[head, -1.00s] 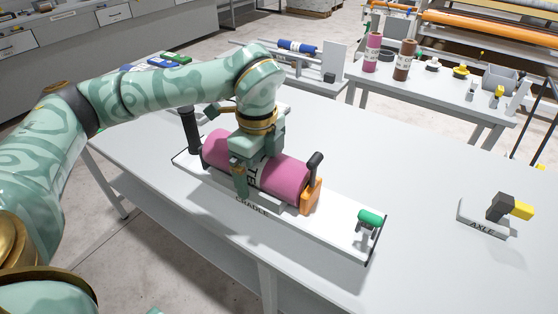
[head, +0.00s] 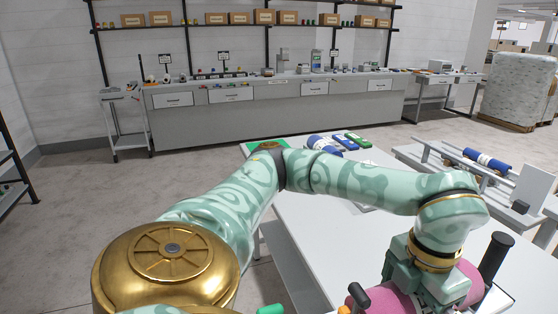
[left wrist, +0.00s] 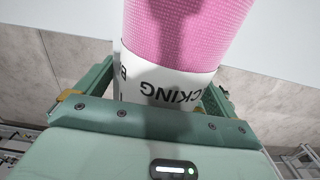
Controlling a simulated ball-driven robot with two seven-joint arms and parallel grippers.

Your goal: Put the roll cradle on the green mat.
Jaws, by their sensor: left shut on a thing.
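The roll cradle, with a pink backing roll (head: 398,300) lying in it, is at the bottom right of the head view, partly cut off. Its black upright post (head: 495,257), short black handle (head: 358,296) and an orange end piece show. My left gripper (head: 430,294) straddles the roll from above. In the left wrist view the jaws are shut on the roll's white lettered band (left wrist: 165,80). I cannot tell whether anything is lifted. The green mat (head: 252,147) lies at the table's far left corner, mostly hidden behind my left arm.
The grey table (head: 315,225) is bare between the cradle and my arm. Blue and green items (head: 357,140) lie near the mat. A stand with a blue roll (head: 487,161) is at the right. A long counter (head: 275,110) lines the back wall.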

